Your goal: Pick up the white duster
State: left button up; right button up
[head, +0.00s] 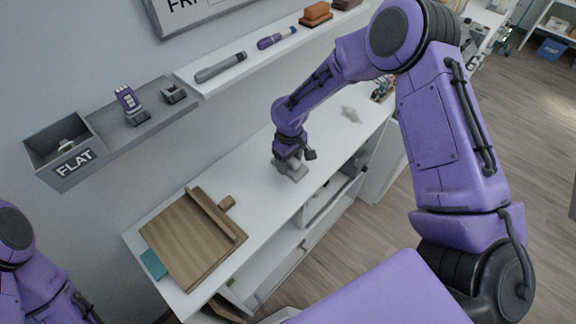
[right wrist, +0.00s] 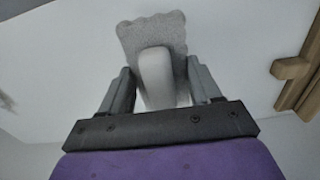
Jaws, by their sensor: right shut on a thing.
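The white duster (head: 294,172) is at the middle of the white desk, below my right gripper (head: 288,157). In the right wrist view the duster (right wrist: 150,33) shows a pale grey, fuzzy pad with a wavy edge and a smooth whitish handle. My right gripper (right wrist: 160,80) has one finger on each side of the handle and is shut on it. The pad is on or very close to the desk top; I cannot tell if it is lifted. Part of my left arm shows at the lower left of the head view, but its gripper is out of view.
A wooden board (head: 190,240) lies on the desk's near left over a teal item (head: 153,264). A wall shelf (head: 215,77) holds markers and brown erasers. A grey wall tray (head: 120,135) marked FLAT is at left. A pale grey patch (head: 350,114) lies on the desk farther right.

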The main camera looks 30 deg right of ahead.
aim_at(294, 173)
jog(key=s+r, duration=0.2)
jog(key=r, duration=0.1)
jog(key=s+r+b, duration=0.1)
jog(key=shift+s+a+r, duration=0.15)
jog(key=shift+s+a, duration=0.15)
jog(key=s+a+r+b, duration=0.1)
jog(key=s+r, duration=0.3)
jog(key=s, duration=0.5)
